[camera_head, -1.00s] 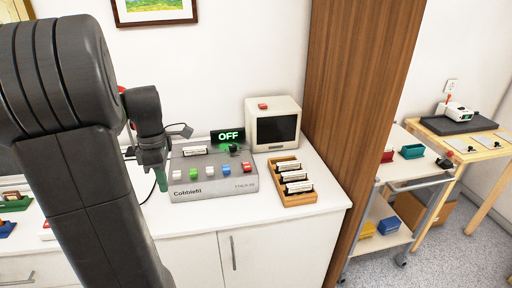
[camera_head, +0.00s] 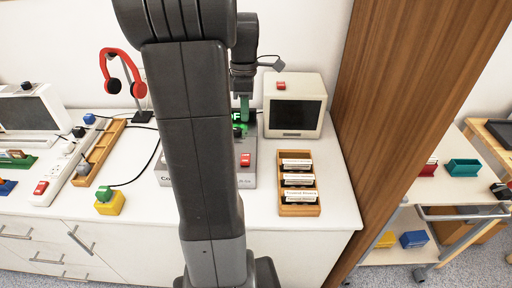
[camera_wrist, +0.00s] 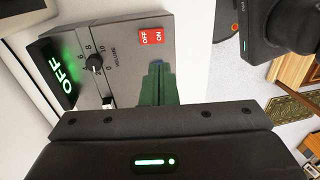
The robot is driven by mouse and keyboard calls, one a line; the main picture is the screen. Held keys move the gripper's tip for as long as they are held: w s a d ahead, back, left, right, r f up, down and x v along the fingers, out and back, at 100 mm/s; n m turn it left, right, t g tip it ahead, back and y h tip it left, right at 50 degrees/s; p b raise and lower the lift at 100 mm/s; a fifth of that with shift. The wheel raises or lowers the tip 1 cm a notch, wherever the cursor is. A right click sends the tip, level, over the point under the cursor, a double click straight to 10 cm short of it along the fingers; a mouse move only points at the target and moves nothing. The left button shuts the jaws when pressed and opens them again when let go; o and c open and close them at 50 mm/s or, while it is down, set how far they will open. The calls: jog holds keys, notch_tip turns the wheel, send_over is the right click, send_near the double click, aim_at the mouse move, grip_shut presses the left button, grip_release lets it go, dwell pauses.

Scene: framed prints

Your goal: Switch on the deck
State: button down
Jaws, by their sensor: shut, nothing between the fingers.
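The deck (camera_wrist: 125,45) is a grey box, largely hidden behind my arm in the head view, with its right part (camera_head: 243,181) showing. Its green-lit display (camera_wrist: 62,72) reads OFF. A red OFF/ON rocker switch (camera_wrist: 151,37) sits on its top; it also shows in the head view (camera_head: 245,160). A black volume knob (camera_wrist: 94,62) is between display and switch. My gripper (camera_wrist: 158,68) has green fingers, shut and empty, over the deck near the switch but apart from it in the wrist picture. In the head view the gripper (camera_head: 244,106) is at the deck's back right.
A small monitor (camera_head: 296,132) stands right of the deck, with a wooden tray of cartridges (camera_head: 299,207) in front of it. Red headphones (camera_head: 123,74) on a stand are at left. A wooden panel (camera_head: 400,110) bounds the counter at right.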

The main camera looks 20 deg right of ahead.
aim_at(246, 161)
jog(key=shift+a, duration=0.1)
jog(key=shift+f, duration=0.1)
jog(key=f, duration=0.4)
jog(key=s+f, duration=0.1)
jog(key=f, duration=0.4)
jog(key=s+f, duration=0.1)
jog(key=f, duration=0.3)
jog(key=shift+s+a+f+b, duration=0.1)
jog(key=shift+a+f+b, duration=0.2)
jog(key=shift+f, duration=0.1)
jog(key=shift+s+f+t+b, duration=0.1)
jog(key=shift+f+t+b, duration=0.3)
jog(key=shift+b, duration=0.45)
jog(key=shift+s+r, duration=0.1)
jog(key=shift+r, duration=0.2)
jog(key=shift+p, duration=0.3)
